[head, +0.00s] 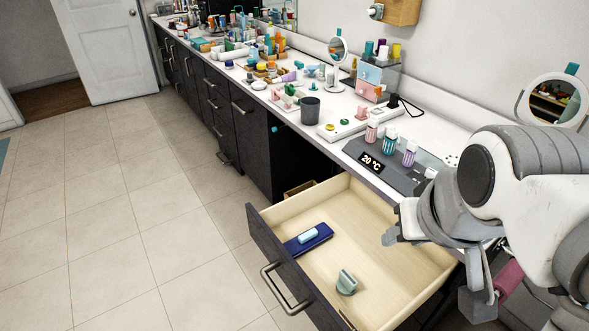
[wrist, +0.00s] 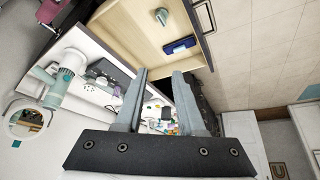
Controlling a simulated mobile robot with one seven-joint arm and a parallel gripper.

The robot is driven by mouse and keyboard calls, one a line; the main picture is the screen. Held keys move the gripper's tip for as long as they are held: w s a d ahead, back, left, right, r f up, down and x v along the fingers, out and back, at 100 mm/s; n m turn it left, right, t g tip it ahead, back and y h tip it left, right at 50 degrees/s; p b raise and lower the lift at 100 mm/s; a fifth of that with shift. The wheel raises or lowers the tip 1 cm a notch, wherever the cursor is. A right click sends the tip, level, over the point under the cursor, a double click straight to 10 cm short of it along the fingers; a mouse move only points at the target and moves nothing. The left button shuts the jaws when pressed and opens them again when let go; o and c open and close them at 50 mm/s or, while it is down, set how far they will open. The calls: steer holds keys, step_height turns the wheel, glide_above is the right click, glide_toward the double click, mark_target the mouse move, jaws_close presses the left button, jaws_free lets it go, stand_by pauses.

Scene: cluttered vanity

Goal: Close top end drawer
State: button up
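The top end drawer (head: 345,215) is pulled well out from the vanity, its pale wooden inside exposed. Its dark front (head: 290,275) carries a metal bar handle (head: 273,290). In the wrist view the drawer (wrist: 125,22) is at the top, with its handle (wrist: 205,17) at the upper right. My gripper (head: 389,237) is over the right part of the drawer in the head view, apart from the front and handle. In the wrist view my gripper (wrist: 160,73) has its two fingers spread with nothing between them.
A blue case (head: 308,239) and a grey-green item (head: 346,282) lie inside the drawer. The white counter (head: 300,112) is crowded with bottles, a round mirror (head: 337,50) and a dark cup (head: 310,110). The tiled floor (head: 130,230) left of the drawer is clear.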

steer(key=w+f+n+b, duration=0.1)
steer(key=w+a+f+n+b, duration=0.1)
steer(key=f, duration=0.1)
steer(key=w+f+n+g+h+b, duration=0.1)
steer(key=f+n, duration=0.1)
steer(key=shift+w+a, duration=0.1)
steer(key=shift+a, duration=0.15)
jaws_close()
steer(key=w+a+f+n+h+b, duration=0.1)
steer(key=w+a+f+n+b, duration=0.2)
steer(key=a+f+n, duration=0.3)
steer(key=w+a+f+n+g+b, duration=0.1)
steer(key=w+a+f+n+b, duration=0.3)
steer(key=f, duration=0.9)
steer(key=w+a+f+n+g+h+b, duration=0.1)
steer(key=w+a+f+n+b, duration=0.2)
steer(key=a+f+n+b, duration=0.4)
steer(key=shift+w+a+f+n+h, duration=0.1)
steer(key=shift+a+f+n, duration=0.15)
steer(key=shift+f+n, duration=0.35)
steer(key=shift+w+a+f+n+h, duration=0.15)
steer(key=shift+a+f+n, duration=0.1)
steer(key=shift+f+n, duration=0.4)
steer(key=shift+w+a+f+n+h, duration=0.1)
steer(key=shift+a+f+n, duration=0.25)
steer(key=shift+n, duration=0.4)
steer(key=b+x, duration=0.3)
steer(key=x, duration=0.6)
